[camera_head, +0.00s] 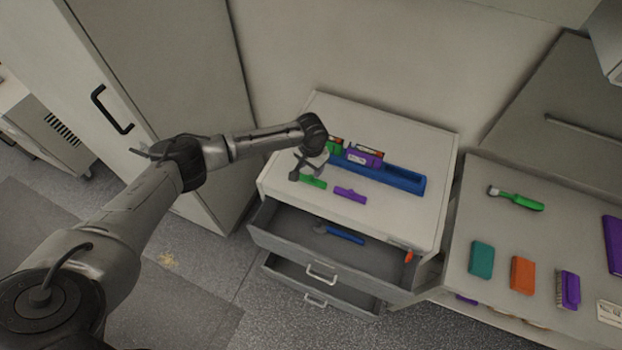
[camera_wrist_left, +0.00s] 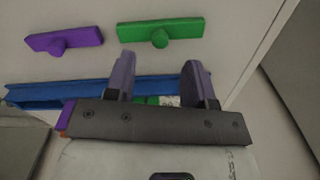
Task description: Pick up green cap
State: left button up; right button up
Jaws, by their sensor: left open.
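The green cap (camera_head: 313,181) lies on the top of the grey drawer cabinet, near its front left edge. In the left wrist view the green cap (camera_wrist_left: 181,28) is a flat bar with a round knob, lying just beyond the fingertips. My left gripper (camera_head: 308,163) is above the cabinet top, close to the green cap. In the wrist view its two fingers (camera_wrist_left: 158,66) are apart with nothing held between them. The cap looks apart from the fingers. My right gripper is not in view.
A purple cap (camera_head: 350,195) lies beside the green one. A blue tray (camera_head: 405,181) with purple and other items sits behind them. The cabinet's top drawer (camera_head: 290,233) is open with a blue-handled tool inside. A worktop (camera_head: 500,230) with several objects stands at the right.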

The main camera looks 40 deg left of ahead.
aim_at(311, 176)
pick_arm(q)
jog(key=shift+f+p, duration=0.4)
jog(key=shift+f, duration=2.3)
grip_shut()
